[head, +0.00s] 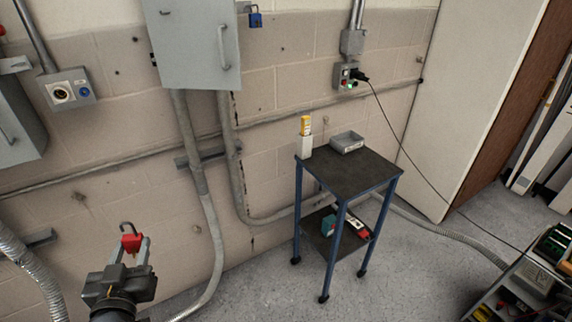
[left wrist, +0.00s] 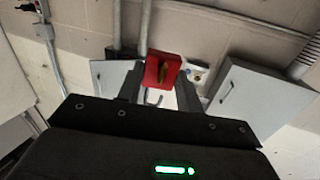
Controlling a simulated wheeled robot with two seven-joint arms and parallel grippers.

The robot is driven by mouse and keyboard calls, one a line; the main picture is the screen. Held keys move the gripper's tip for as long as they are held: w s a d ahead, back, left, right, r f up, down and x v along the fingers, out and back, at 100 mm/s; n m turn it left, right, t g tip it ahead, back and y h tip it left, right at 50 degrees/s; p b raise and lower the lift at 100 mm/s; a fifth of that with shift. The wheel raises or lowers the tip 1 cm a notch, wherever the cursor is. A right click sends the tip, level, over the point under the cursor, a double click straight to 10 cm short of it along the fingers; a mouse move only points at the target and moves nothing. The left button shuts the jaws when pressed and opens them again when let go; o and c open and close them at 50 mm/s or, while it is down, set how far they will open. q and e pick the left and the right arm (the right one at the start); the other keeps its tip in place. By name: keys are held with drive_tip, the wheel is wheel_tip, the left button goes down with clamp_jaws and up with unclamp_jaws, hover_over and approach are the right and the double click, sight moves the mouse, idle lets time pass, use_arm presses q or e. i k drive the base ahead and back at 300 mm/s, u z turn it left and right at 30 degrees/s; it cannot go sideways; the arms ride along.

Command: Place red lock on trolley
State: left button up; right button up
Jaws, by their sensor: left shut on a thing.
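The red lock (head: 131,243) is a small red padlock with an open-looking grey hook shackle pointing up. My left gripper (head: 130,250) is shut on it at the lower left of the head view, in front of the wall. In the left wrist view the red lock (left wrist: 162,72) sits between the two fingers (left wrist: 162,85), its shackle below it in the picture. The trolley (head: 352,172) has a dark top, blue legs and a lower shelf. It stands to the right, well apart from the gripper. My right gripper is not in view.
On the trolley top are a grey tray (head: 347,142) and a white-and-yellow device (head: 306,138); the front of the top is clear. Several small items lie on its lower shelf. A grey cabinet (head: 195,45) and conduits line the wall. A black cable (head: 388,125) hangs behind the trolley. A filled cart (head: 530,285) stands lower right.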

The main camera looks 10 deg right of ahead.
sight(346, 179)
drive_tip(key=u, duration=0.3)
drive_tip(key=i, duration=0.65)
drive_tip(key=z, duration=2.75)
